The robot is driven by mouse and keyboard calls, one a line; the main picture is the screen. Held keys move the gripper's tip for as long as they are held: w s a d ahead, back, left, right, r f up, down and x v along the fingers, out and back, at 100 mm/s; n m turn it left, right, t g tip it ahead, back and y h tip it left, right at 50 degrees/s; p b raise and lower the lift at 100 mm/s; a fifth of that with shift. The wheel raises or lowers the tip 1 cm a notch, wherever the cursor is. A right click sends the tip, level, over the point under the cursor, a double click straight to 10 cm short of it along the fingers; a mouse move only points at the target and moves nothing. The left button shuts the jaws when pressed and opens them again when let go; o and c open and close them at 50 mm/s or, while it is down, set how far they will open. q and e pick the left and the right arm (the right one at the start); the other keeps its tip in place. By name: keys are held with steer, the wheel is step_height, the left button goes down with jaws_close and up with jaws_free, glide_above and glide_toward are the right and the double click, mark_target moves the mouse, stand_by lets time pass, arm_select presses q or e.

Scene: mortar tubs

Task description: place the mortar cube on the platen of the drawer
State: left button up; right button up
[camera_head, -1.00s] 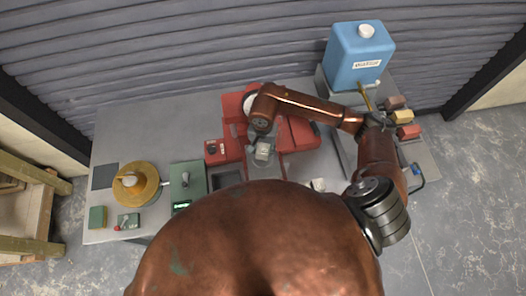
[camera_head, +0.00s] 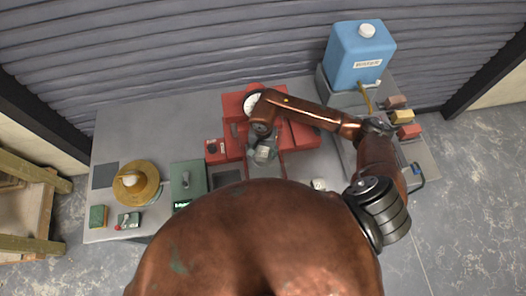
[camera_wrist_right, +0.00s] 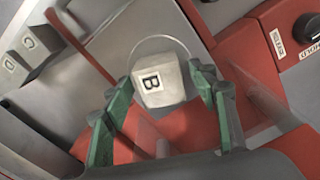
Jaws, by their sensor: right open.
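The mortar cube, a pale grey block marked B (camera_wrist_right: 163,78), sits between the green fingers of my right gripper (camera_wrist_right: 164,84) in the right wrist view. The fingers are open, one on each side of the cube; I cannot tell whether they touch it. A round plate outline, the platen (camera_wrist_right: 160,41), shows behind the cube, and the cube appears to stand on it. In the head view my right gripper (camera_head: 264,153) is over the front of the red machine (camera_head: 301,132) and mostly covers the cube. My left gripper is not in view.
Cubes marked C (camera_wrist_right: 35,44) and D (camera_wrist_right: 12,68) stand at the left in the right wrist view. A red bar (camera_wrist_right: 82,48) runs close by the left finger. A pale block (camera_head: 319,184) lies to the right on the bench. A blue canister (camera_head: 358,55) stands at back right.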

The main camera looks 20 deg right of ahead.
mark_target(263, 152)
steer(key=shift+r+p, duration=0.2)
steer(key=shift+p, duration=0.1)
step_height(263, 152, up, 12)
steer(key=b, duration=0.3)
steer(key=shift+f, duration=0.1)
